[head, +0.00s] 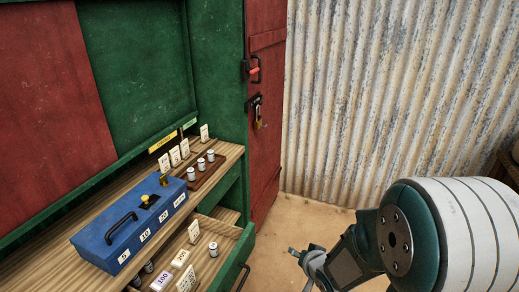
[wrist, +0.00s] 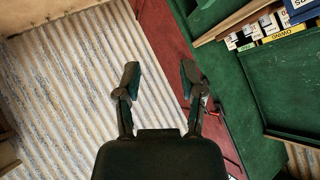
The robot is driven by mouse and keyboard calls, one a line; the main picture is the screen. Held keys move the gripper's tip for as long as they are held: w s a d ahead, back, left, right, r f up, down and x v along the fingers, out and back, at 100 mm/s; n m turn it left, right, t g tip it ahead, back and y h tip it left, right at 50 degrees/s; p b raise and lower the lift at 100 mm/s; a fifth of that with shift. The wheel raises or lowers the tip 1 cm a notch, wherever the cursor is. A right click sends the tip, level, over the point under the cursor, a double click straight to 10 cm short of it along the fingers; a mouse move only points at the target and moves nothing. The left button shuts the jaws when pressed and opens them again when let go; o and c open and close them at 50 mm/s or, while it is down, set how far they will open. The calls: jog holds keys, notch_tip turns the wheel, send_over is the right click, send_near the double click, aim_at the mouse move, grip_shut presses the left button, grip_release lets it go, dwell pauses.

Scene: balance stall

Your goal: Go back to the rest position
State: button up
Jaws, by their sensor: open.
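My gripper (wrist: 160,80) is open and empty in the wrist view, its two fingers apart. In the wrist view it lies over the red door and the corrugated wall, with nothing between the fingers. In the head view my arm is at the lower right, and the dark green gripper end (head: 302,255) is over the floor, to the right of the stall's open drawer and apart from it. Whether the fingers are open is too small to tell in the head view.
A blue box (head: 118,228) with a black handle stands on the wooden counter. Metal weights sit in a wooden block (head: 203,176) behind it. An open drawer (head: 240,250) sticks out below. A red door (head: 266,110) has a padlock. The corrugated wall (head: 390,90) is behind; floor (head: 300,205) is clear.

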jog(key=s+d+r+n+g+h, duration=0.1)
jog(key=s+d+r+h, duration=0.1)
jog(key=s+d+r, duration=0.3)
jog(key=s+r+g+h, duration=0.1)
jog(key=s+r+h, duration=0.15)
jog(key=r, duration=0.55)
jog(key=s+r+n+g, duration=0.1)
jog(key=s+r, duration=0.2)
jog(key=s, duration=0.4)
jog(key=s+r+g+y, duration=0.1)
jog(key=s+r, duration=0.2)
jog(key=s, duration=0.5)
jog(key=shift+a+r+n+g, duration=0.25)
jog(key=shift+a+n+g, duration=0.05)
jog(key=shift+a+n, duration=0.1)
jog(key=shift+y, duration=0.25)
